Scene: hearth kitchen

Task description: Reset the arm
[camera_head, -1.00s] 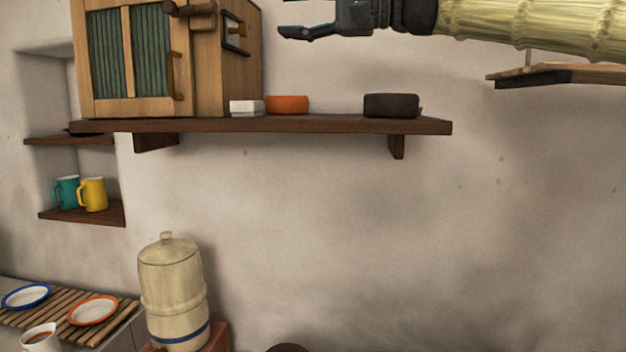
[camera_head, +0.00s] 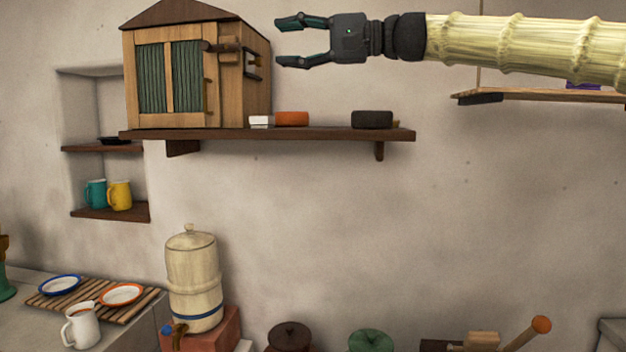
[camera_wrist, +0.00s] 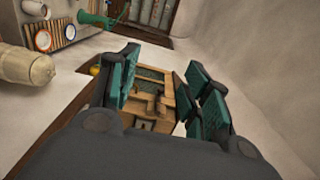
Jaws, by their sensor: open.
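My gripper (camera_head: 303,42) is open and empty in the head view, held level at the upper middle with its fingers pointing left. My arm reaches in from the right edge. The fingertips are just right of the wooden cabinet (camera_head: 188,75) with green slatted doors, apart from it as far as I can tell. In the wrist view, the open fingers (camera_wrist: 158,88) frame the cabinet (camera_wrist: 150,100), with nothing between the pads.
The cabinet stands on a wall shelf (camera_head: 270,134) with white, orange and dark blocks (camera_head: 372,119). A second shelf (camera_head: 540,96) hangs at right. A water crock (camera_head: 194,280), plates (camera_head: 122,294) and a pitcher (camera_head: 82,327) stand below left. The middle wall is bare.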

